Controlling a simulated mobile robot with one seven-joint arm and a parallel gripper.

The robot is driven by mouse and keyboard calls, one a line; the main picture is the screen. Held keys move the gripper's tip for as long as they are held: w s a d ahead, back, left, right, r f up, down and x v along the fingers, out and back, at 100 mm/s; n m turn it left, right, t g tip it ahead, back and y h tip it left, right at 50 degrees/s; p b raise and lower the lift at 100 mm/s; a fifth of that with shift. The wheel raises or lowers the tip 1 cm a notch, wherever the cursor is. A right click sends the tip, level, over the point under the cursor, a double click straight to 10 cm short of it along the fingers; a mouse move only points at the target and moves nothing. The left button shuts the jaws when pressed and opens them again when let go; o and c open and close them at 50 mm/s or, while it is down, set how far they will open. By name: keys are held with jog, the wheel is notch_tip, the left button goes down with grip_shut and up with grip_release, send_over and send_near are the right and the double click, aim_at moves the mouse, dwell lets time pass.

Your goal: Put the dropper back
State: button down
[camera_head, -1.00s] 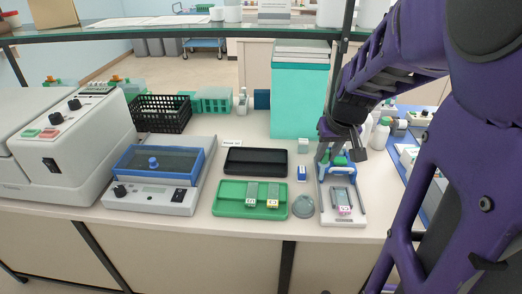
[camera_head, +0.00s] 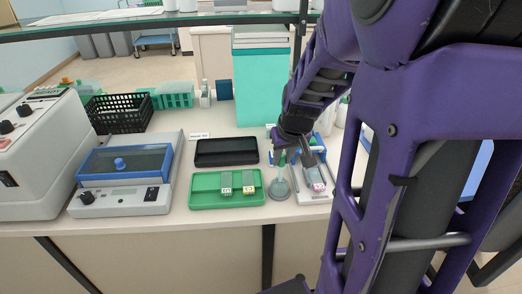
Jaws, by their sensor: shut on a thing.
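My gripper (camera_head: 287,157) is at the right of the bench, low above the area between the round glass dish and the white tray, and is shut on the dropper. The dropper is small and mostly hidden by the dark fingers; a little green shows between them. The round grey glass dish (camera_head: 279,190) is just below the gripper in the picture. The white tray (camera_head: 314,198) with a pink-labelled slide (camera_head: 318,186) is to the right, partly covered by my arm. I cannot make out the dropper's resting place.
A green tray (camera_head: 207,199) with two labelled slides lies left of the dish, and an empty black tray (camera_head: 226,152) lies behind it. A device with a blue lid (camera_head: 125,160) stands further left. A tall teal box (camera_head: 259,95) stands behind the gripper.

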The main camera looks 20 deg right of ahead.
aim_at(282, 167)
jog(key=shift+f+b, duration=1.05)
jog(key=shift+f, duration=0.6)
jog(key=shift+f+b, duration=0.45)
jog(key=shift+f, duration=0.1)
jog(key=c, duration=0.7)
grip_release()
jog(key=shift+r, duration=0.1)
